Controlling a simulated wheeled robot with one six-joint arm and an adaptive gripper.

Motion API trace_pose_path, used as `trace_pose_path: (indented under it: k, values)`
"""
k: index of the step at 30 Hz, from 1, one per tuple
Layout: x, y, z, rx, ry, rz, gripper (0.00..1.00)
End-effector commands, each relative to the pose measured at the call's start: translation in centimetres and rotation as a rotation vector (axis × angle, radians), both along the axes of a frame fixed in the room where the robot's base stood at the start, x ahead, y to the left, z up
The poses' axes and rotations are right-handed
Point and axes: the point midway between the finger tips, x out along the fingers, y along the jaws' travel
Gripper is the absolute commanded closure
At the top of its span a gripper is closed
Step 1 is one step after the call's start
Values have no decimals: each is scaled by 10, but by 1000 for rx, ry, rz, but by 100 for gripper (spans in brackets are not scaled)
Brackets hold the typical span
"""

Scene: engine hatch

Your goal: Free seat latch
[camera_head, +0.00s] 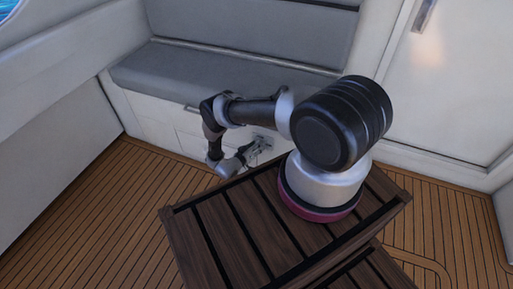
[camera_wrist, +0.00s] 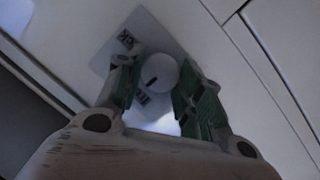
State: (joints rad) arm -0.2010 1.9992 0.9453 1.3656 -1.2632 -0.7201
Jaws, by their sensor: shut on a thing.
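The seat latch (camera_wrist: 162,66) is a round pale knob with a dark slot. It sits on a grey square plate (camera_wrist: 150,30) with small dark marked labels, fixed to the white seat front. My gripper (camera_wrist: 157,84) has its two green-padded fingers on either side of the knob, shut on it. In the head view my gripper (camera_head: 257,147) is at the white front below the bench seat, where the latch is too small and covered to make out.
The grey cushioned bench (camera_head: 205,82) stands above the white seat front (camera_head: 150,112). A white door (camera_head: 440,85) is at the right. Teak-striped floor (camera_head: 90,205) is clear at the left. Dark wooden slats (camera_head: 215,235) lie under my arm's base.

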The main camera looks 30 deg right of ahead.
Motion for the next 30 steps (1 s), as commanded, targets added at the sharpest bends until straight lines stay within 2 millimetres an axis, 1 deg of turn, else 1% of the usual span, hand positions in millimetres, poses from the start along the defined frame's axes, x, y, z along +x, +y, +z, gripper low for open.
trace_pose_path:
  k: [9,23,24,26,27,30]
  values:
    - [0,1,-1,-55,74,2,87]
    - [1,1,-1,-63,83,3,87]
    - [1,1,-1,-63,83,3,60]
    - [1,1,-1,-63,83,3,49]
    - [1,1,-1,-63,82,3,41]
    - [1,1,-1,-63,82,2,41]
